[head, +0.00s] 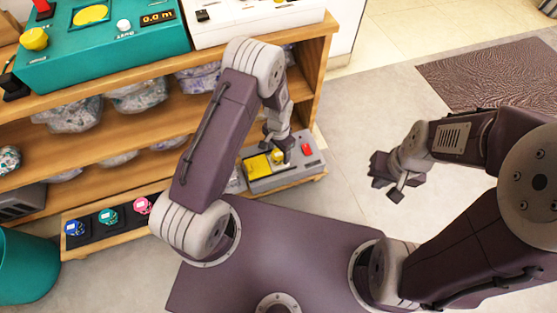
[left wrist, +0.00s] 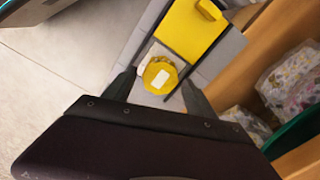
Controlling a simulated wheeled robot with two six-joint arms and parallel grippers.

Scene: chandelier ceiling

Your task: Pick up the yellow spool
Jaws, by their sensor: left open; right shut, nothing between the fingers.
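The yellow spool (head: 277,157) is a small round yellow piece on a grey box (head: 285,177) at the right end of the low shelf. In the left wrist view the spool (left wrist: 152,68) has a white patch on its face. My left gripper (head: 277,148) is open above the box. In the left wrist view its fingers (left wrist: 158,84) stand on either side of the spool. I cannot tell whether they touch it. My right gripper (head: 386,180) is shut and empty, off to the right over the floor.
The grey box also has a flat yellow panel (head: 256,167) and a red button (head: 307,149). Wrapped bundles (head: 140,95) fill the wooden shelves above. Blue, teal and pink rolls (head: 108,216) sit lower left. A teal bin (head: 25,268) stands at far left.

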